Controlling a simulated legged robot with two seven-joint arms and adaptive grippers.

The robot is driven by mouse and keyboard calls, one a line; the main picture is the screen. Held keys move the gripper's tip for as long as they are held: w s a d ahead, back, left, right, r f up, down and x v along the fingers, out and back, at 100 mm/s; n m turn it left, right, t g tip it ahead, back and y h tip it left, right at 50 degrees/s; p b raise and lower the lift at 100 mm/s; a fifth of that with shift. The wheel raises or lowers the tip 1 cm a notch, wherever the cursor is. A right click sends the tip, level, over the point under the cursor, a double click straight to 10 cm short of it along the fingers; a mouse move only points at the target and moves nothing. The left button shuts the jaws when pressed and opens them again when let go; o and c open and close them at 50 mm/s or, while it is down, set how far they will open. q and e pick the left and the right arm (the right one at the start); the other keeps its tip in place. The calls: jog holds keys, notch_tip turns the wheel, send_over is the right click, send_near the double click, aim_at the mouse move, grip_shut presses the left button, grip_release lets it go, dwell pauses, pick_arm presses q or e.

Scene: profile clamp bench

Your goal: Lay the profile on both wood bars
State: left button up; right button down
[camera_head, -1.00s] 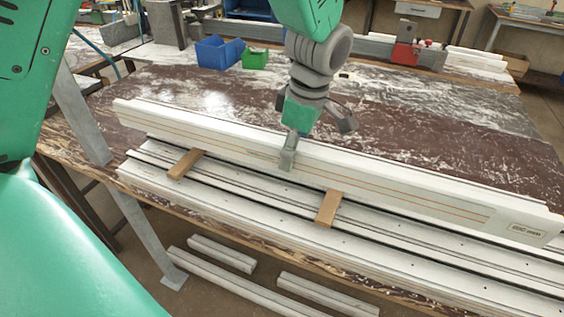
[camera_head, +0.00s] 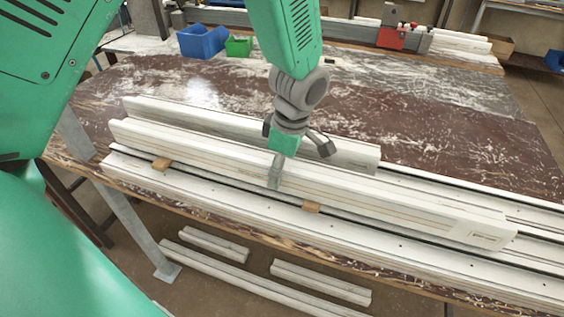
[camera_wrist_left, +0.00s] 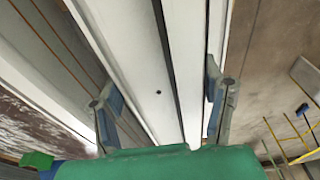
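The long white profile (camera_head: 390,198), with thin orange lines on its near face, lies lengthwise over the clamp bench. The left wood bar (camera_head: 161,164) and the right wood bar (camera_head: 311,207) stick out from under its near edge; the rest of them is hidden. I cannot tell whether the profile touches them. My right gripper is not in view.
A second white profile (camera_head: 345,150) stands close behind. White bench rails (camera_head: 420,252) run along the table's near edge. A blue bin (camera_head: 203,42), a green bin (camera_head: 238,46) and a red clamp part (camera_head: 391,38) are at the back. The brown table (camera_head: 440,125) behind has free room.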

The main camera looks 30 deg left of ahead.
pick_arm(q)
jog(key=shift+o, duration=0.8)
jog(key=shift+d, duration=0.25)
jog(key=shift+r, duration=0.15)
notch_tip(320, 180, up, 12)
jog(key=d, duration=0.1)
jog(key=shift+w+d+p, duration=0.25)
jog(key=shift+d+p, duration=0.05)
jog(key=shift+d, duration=0.05)
jog(key=shift+a, duration=0.1)
jog(key=shift+f, duration=0.2)
